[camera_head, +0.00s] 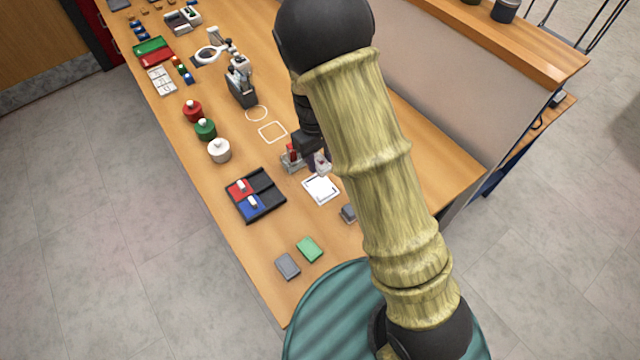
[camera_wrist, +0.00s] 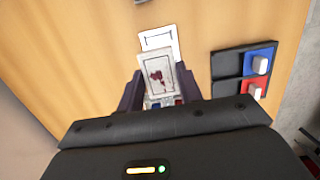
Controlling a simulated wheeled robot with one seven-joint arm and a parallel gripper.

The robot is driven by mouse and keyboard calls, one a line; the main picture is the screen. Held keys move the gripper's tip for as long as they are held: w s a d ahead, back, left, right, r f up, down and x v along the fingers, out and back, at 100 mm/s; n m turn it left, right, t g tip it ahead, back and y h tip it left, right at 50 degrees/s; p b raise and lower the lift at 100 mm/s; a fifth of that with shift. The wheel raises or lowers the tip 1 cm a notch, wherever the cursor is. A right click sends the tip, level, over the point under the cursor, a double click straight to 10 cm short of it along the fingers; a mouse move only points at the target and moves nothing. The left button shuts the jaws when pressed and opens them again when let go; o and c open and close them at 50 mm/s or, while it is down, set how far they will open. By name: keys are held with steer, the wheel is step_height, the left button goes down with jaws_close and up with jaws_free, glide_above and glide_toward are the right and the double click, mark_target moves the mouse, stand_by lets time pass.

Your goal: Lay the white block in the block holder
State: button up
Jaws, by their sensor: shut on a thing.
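My gripper (camera_wrist: 160,73) is shut on a pale white block (camera_wrist: 152,64) with a dark red mark on its face; one dark finger is on each side of it. In the head view my gripper (camera_head: 308,157) hangs over the table, partly hidden by my arm. A small grey fixture with red parts, which looks like the block holder (camera_head: 291,161), stands right at my gripper. Its grey, red and blue parts (camera_wrist: 166,103) show just below the block in the wrist view. I cannot tell whether the block touches it.
A white plate with a black outline (camera_head: 321,189) lies beside the fixture. A black tray (camera_head: 272,202) has red and blue sections with white pieces. A green pad (camera_head: 309,249) and a grey pad (camera_head: 288,266) lie near the edge. Several coloured jars, including a white one (camera_head: 219,151), stand along the left.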

glide_above(321, 188)
steer(key=f, duration=0.3)
steer(key=f+p, duration=0.1)
steer(key=f, duration=0.1)
steer(key=shift+w+a+f, duration=0.15)
steer(key=shift+w, duration=0.1)
steer(key=shift+f+p, duration=0.4)
steer(key=shift+f, duration=1.65)
steer(key=shift+f, duration=0.3)
steer(key=o, duration=1)
steer(key=shift+o, duration=0.2)
steer(key=shift+r, duration=0.1)
